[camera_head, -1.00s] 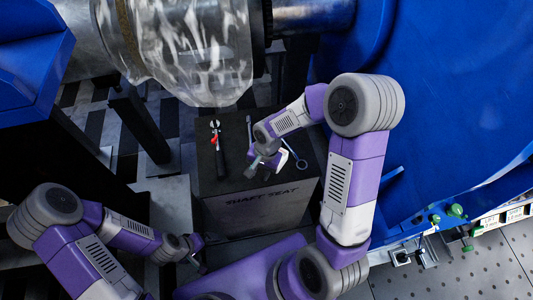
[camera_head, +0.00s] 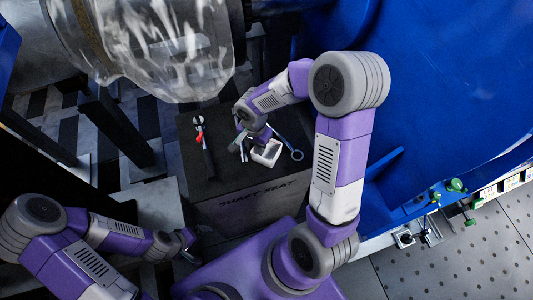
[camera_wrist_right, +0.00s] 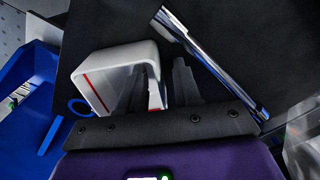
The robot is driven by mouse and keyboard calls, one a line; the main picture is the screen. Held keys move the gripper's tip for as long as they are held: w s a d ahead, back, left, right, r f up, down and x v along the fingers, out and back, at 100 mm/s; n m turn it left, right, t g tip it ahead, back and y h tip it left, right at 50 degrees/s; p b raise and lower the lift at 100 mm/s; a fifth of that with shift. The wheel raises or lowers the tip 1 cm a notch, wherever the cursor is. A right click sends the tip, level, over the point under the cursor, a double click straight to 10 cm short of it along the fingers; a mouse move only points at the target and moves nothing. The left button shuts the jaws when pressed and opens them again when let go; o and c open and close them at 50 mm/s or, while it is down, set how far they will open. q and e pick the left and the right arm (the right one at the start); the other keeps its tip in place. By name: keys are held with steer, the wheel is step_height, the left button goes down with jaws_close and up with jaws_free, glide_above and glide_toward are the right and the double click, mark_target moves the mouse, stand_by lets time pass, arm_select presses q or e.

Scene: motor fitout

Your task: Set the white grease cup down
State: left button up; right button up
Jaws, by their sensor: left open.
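The white grease cup (camera_head: 266,153) is over the top of the dark block marked SHAFT SEAT (camera_head: 222,180), near its front right part. My right gripper (camera_head: 254,137) is at the cup, and the arm partly hides its fingers. In the right wrist view the cup (camera_wrist_right: 112,62), with a red line on it, has one finger inside its mouth and the other outside, with the wall between them. My right gripper (camera_wrist_right: 162,88) is shut on that wall. I cannot tell whether the cup touches the block. My left gripper (camera_head: 187,246) is open and empty, low at the left.
A chrome tool (camera_wrist_right: 210,60) is close by in the wrist view. A big blue housing (camera_head: 430,100) bounds the right side.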

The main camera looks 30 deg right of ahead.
jaws_close()
stand_by(0.3)
step_height(320, 180, up, 10)
steer(key=p, duration=0.4)
steer(key=a+n+p, duration=0.1)
steer(key=n, duration=0.2)
steer(key=w+a+f+n+p, duration=0.1)
steer(key=n, duration=0.2)
steer(key=a+f+n+p, duration=0.1)
steer(key=n, duration=0.2)
steer(key=shift+w+a+n, duration=0.15)
steer(key=shift+a+n, duration=0.05)
steer(key=shift+n, duration=0.1)
steer(key=shift+w+a+f+n+p, duration=0.15)
steer(key=shift+a+n+p, duration=0.1)
steer(key=shift+n, duration=0.3)
steer(key=shift+s+a+f+n+p, duration=0.1)
steer(key=shift+a+n+p, duration=0.1)
steer(key=shift+n, duration=0.35)
